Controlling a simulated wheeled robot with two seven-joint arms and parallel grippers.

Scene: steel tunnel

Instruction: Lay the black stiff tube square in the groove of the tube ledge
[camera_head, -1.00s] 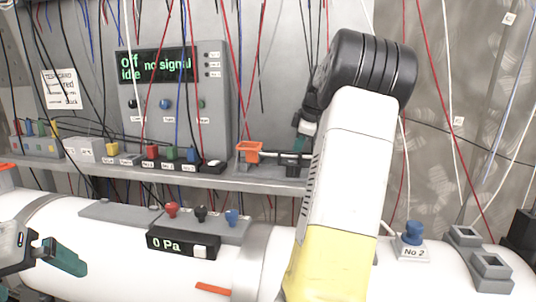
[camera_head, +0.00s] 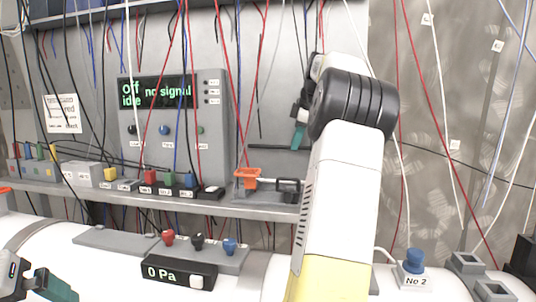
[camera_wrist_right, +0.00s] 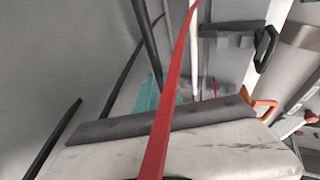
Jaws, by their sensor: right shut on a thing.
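The black stiff tube (camera_head: 268,148) shows in the head view as a thin, nearly level dark bar above the shelf. My right gripper (camera_head: 299,136) is shut on it near its right end, partly hidden behind my own wrist. Below is the tube ledge (camera_head: 262,197), a grey block on the shelf with an orange clip (camera_head: 247,178) and a black clip (camera_head: 288,187). The tube is apart from it. The wrist view shows teal fingertips (camera_wrist_right: 157,92) partly hidden; several dark bars there make the tube hard to single out. My left gripper (camera_head: 42,287) is at lower left, its jaw gap unclear.
Many loose cables hang in front of the panel (camera_head: 172,115); a red one (camera_wrist_right: 168,100) crosses close to the wrist camera. Colored blocks line the shelf left of the ledge. A white pipe with a gauge (camera_head: 180,271) runs below.

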